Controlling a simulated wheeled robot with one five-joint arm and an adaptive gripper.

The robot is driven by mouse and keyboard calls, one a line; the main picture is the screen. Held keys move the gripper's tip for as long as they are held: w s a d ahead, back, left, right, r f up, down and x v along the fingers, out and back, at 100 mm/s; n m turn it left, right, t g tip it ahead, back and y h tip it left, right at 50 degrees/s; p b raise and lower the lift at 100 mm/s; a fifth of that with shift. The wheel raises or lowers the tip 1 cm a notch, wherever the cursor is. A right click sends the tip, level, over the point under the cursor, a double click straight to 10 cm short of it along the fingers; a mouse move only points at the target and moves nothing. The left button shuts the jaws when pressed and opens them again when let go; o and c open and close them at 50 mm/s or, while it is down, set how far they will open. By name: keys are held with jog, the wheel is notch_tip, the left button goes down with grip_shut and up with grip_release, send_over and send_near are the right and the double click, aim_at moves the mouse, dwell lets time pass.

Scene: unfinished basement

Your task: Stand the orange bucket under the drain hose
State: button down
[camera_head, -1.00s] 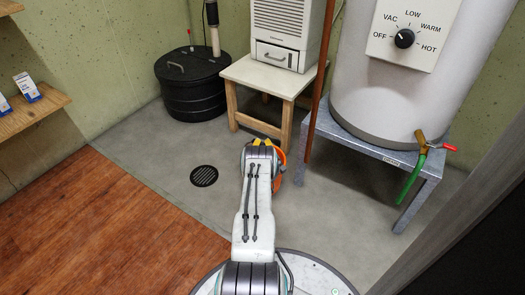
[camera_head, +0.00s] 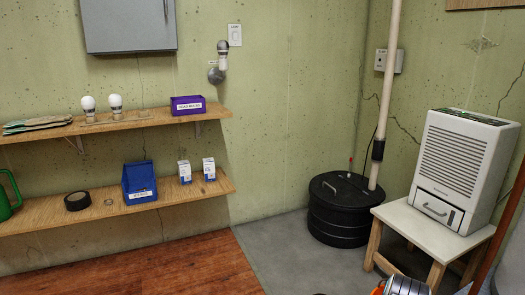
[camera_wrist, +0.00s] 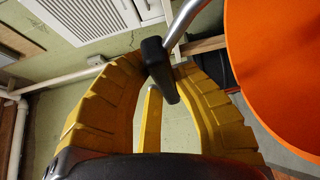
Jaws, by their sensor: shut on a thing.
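The orange bucket (camera_wrist: 280,70) fills the right side of the wrist view, close to my gripper. A metal wire handle with a black grip (camera_wrist: 158,68) crosses between my gripper's (camera_wrist: 164,72) yellow fingers. The fingers are shut on this grip. In the head view only a sliver of the bucket's orange (camera_head: 378,290) shows at the bottom edge, beside my arm. The bucket's base and contents are hidden. The water heater's drain hose is outside both current views.
A black lidded sump bin (camera_head: 338,222) stands in the corner. A white dehumidifier (camera_head: 456,170) sits on a wooden stand (camera_head: 425,223) near my arm. Two wall shelves (camera_head: 105,122) hold small items. Grey concrete (camera_head: 285,255) is clear left of the bin.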

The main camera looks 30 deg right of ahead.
jog(key=w+v, duration=0.1)
jog(key=v, duration=0.5)
jog(key=w+a+r+n+t+y, duration=0.4)
jog(key=w+a, duration=0.3)
jog(key=a, duration=1)
jog(key=w+a+r+n+t+y, duration=0.2)
jog(key=w+a+n+y, duration=0.4)
jog(key=a, duration=1.1)
jog(key=w+a+r+n+t+y, duration=0.3)
jog(key=w+a+y, duration=0.45)
jog(key=a, duration=1.05)
notch_tip(320, 180, up, 36)
jog(key=w+h+p, duration=0.1)
jog(key=w+p, duration=0.1)
jog(key=p, duration=3.5)
jog(key=shift+d+r+m+t+h, duration=0.2)
jog(key=shift+d+m+t+h, duration=0.1)
jog(key=shift+d+h, duration=0.05)
